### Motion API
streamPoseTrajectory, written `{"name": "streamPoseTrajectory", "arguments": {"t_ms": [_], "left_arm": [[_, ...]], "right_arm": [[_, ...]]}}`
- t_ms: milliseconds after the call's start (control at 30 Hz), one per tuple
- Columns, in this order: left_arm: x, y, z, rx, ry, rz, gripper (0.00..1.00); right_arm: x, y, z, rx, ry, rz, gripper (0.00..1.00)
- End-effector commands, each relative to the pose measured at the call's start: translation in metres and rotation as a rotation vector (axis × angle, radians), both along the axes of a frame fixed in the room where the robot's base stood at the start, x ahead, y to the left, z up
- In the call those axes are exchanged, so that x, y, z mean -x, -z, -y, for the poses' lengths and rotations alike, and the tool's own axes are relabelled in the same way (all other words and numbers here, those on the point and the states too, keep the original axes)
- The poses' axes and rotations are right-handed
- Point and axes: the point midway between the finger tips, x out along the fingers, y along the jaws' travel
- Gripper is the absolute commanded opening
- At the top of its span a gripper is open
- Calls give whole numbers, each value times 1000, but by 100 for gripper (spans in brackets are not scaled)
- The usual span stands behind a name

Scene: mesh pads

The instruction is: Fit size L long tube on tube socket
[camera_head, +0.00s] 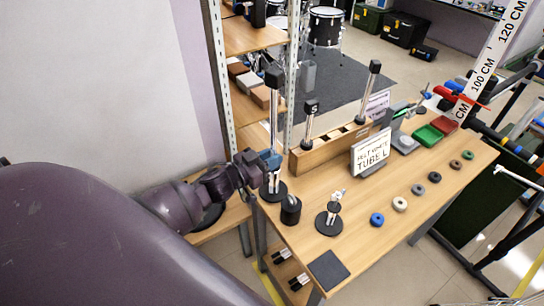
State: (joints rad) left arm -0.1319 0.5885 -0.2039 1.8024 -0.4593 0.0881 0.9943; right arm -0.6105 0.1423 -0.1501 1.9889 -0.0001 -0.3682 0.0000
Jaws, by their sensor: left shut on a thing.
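A tall silver tube with a black cap (273,78) stands upright near the table's left edge. My left gripper (264,160) comes in from the left and is shut on its lower part. Directly below the grip is a white stand piece on a round black base (273,191). The gripper partly hides the meeting of tube and stand, so I cannot tell whether they touch. A second small white stand on a round black base (329,223) is to the right, with no tube on it. A sign reading "TUBE L" (371,152) stands on the table. My right gripper is not in view.
A wooden rack (325,148) behind holds a short tube marked S (310,122) and a longer tube (370,88). A black cup (291,211) stands close to the gripper. Several rings, including a blue one (377,219), line the right side. A dark pad (328,271) lies in front.

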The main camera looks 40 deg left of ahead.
Motion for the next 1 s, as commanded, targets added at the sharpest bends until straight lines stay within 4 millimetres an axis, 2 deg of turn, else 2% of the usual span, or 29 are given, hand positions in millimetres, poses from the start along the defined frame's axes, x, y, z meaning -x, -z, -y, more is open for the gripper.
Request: {"name": "streamPoseTrajectory", "arguments": {"t_ms": [133, 167, 333, 733, 867, 1000], "left_arm": [[0, 3, 0, 1, 0, 1, 0], [0, 2, 0, 1, 0, 2, 22], [0, 2, 0, 1, 0, 2, 48], [5, 3, -2, 1, 0, -1, 49], [20, 3, -7, -2, 0, -2, 49], [44, 3, -15, 0, -1, -3, 49]], "right_arm": [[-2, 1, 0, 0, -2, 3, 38], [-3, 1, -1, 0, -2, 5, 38], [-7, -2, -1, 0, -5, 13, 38], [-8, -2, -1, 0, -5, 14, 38], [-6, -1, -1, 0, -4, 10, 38], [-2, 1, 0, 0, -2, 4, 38]]}}
